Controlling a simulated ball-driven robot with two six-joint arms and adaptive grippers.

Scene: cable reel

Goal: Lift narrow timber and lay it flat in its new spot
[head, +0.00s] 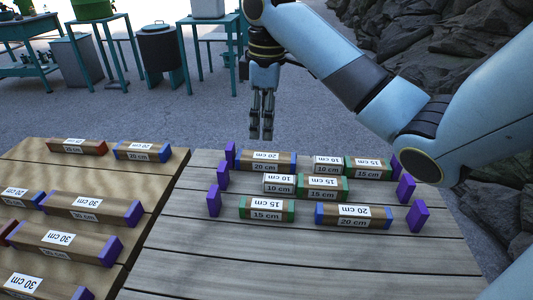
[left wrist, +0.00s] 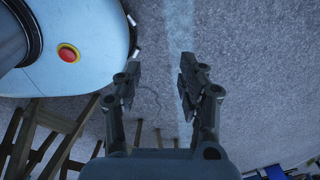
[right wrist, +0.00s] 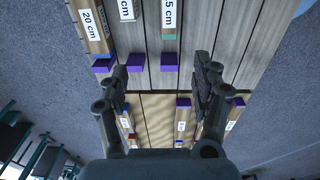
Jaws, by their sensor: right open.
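Timber pieces with length labels lie in three rows on the right table (head: 300,262). The back row holds a 20 cm piece (head: 267,167) with blue ends, a 10 cm piece (head: 327,170) and a green-ended 15 cm piece (head: 368,173). The middle row holds a 10 cm (head: 279,189) and a 15 cm piece (head: 322,194). The front row holds a 15 cm (head: 267,215) and a 20 cm piece (head: 352,222). My right gripper (head: 261,134) is open and empty above the table's far edge. My left gripper (left wrist: 157,82) is open and empty over grey floor, away from the timber.
Purple blocks (head: 214,200) stand at both ends of each row. The middle row has bare table before its right purple block (head: 405,188). More timber, such as a 30 cm piece (head: 67,242), lies on the left table (head: 163,192). Rocks border the right.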

